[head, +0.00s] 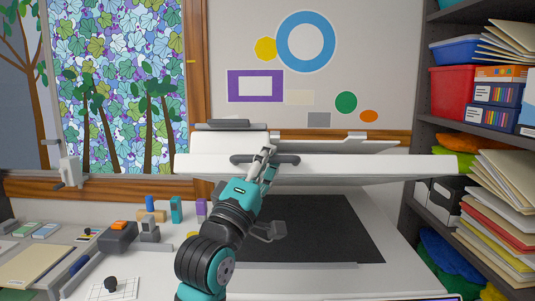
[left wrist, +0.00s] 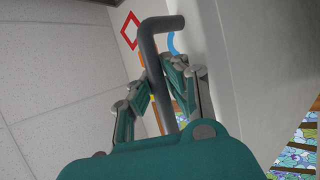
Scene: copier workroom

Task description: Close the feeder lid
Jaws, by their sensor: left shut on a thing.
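The white feeder lid (head: 390,165) is raised above the copier's dark flat bed (head: 325,225), with a wide gap between them. A dark grey bar handle (head: 285,160) sits on the lid's front edge. My left gripper (head: 264,160) is shut on this handle, and my teal arm hides part of the lid and bed. In the left wrist view the handle (left wrist: 151,45) is a bent grey bar passing between the fingers of my left gripper (left wrist: 162,92). The pale lid surface (left wrist: 240,60) lies beside it. My right gripper is not in view.
A shelf (head: 425,190) with folders and boxes stands close on the right. A counter on the left holds a black stapler-like tool (head: 118,237), small coloured blocks (head: 176,209) and cards. The bed surface under the lid looks clear.

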